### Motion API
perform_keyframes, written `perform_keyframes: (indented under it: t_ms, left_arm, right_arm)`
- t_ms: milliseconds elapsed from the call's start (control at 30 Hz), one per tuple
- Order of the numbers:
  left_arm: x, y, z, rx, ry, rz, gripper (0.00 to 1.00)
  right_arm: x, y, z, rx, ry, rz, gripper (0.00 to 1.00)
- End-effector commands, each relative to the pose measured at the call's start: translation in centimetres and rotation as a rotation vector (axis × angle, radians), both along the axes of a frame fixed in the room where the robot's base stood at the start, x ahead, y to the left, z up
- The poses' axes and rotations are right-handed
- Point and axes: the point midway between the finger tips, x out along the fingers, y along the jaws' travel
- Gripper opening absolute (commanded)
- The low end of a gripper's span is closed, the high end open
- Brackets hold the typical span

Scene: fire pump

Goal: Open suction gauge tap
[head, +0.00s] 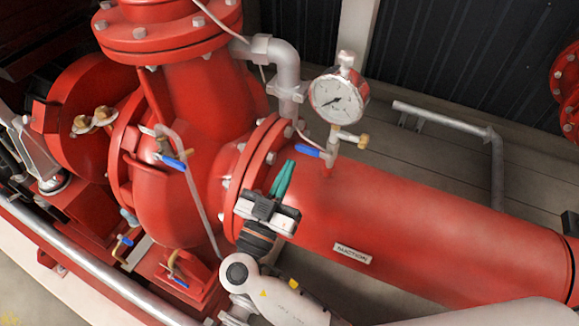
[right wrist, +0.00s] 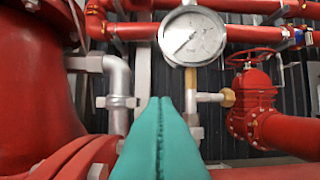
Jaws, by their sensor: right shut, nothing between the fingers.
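The suction gauge (head: 338,97) has a round white dial and stands above the red suction pipe (head: 420,220). It also shows in the right wrist view (right wrist: 192,36). Its tap has a blue lever (head: 310,151) on the left of the stem below the dial, lying nearly level with the tip pointing left. In the right wrist view the lever cannot be made out behind the fingers. My right gripper (head: 284,180) has teal fingers, is shut and empty, and is to the left of and below the blue lever, apart from it. The fingers (right wrist: 160,130) point toward the gauge stem. My left gripper is not in view.
A red flange with bolts (head: 262,150) and a grey bent pipe (head: 287,70) stand left of the gauge. A brass fitting (head: 363,141) sticks out right of the stem. Other blue-handled taps (head: 174,162) are on the pump at left. Open space lies behind the pipe.

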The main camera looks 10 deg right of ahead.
Motion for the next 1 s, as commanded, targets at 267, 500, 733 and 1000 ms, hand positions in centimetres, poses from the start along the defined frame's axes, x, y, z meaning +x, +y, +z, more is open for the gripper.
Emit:
perform_keyframes:
  t_ms: [267,500,733,1000]
  left_arm:
    - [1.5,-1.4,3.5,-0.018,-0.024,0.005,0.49]
    - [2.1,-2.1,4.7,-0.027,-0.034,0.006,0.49]
    - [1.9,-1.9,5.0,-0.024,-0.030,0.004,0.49]
    - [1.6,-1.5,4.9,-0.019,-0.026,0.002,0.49]
  right_arm:
    - [4.8,-3.2,2.7,-0.001,-0.002,-0.002,0.00]
    - [6.2,-4.2,0.4,-0.003,0.005,0.000,0.00]
    - [6.1,-4.1,-1.2,0.000,0.002,0.001,0.00]
    - [6.1,-4.1,-1.4,0.002,0.001,0.001,0.00]
